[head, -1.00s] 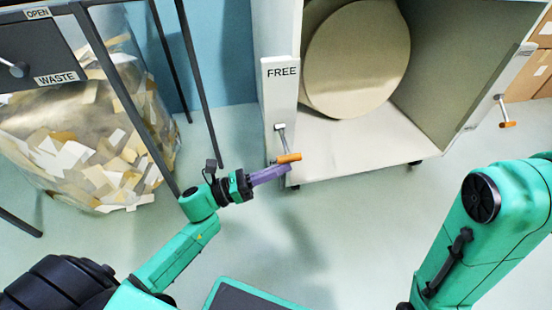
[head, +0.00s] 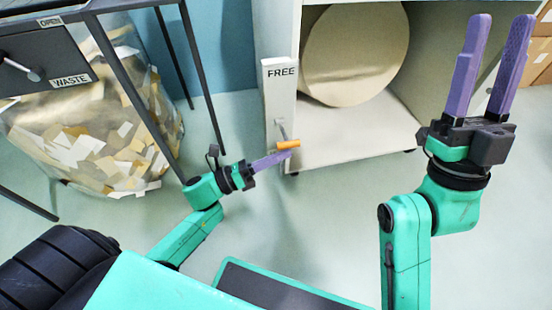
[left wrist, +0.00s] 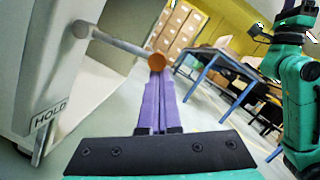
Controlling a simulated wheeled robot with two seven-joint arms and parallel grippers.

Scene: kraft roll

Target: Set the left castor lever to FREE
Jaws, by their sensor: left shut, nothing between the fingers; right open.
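The left castor lever has a grey stem (head: 281,129) and an orange handle (head: 287,144). It sticks out from the lower part of a white cabinet post, below a FREE label (head: 281,72). My left gripper (head: 287,155) is shut and empty, its purple fingertips just below the handle. In the left wrist view the orange handle end (left wrist: 157,62) is right at the fingertips (left wrist: 157,76); I cannot tell whether they touch. A HOLD label (left wrist: 48,113) shows low on the post there. My right gripper (head: 501,20) is open and empty, raised at the right.
A round kraft roll (head: 355,55) stands inside the open cabinet (head: 350,140). A clear waste bin (head: 95,145) of paper scraps stands at the left under a dark-framed table. The floor before the cabinet is clear. Blue tables (left wrist: 225,68) show in the left wrist view.

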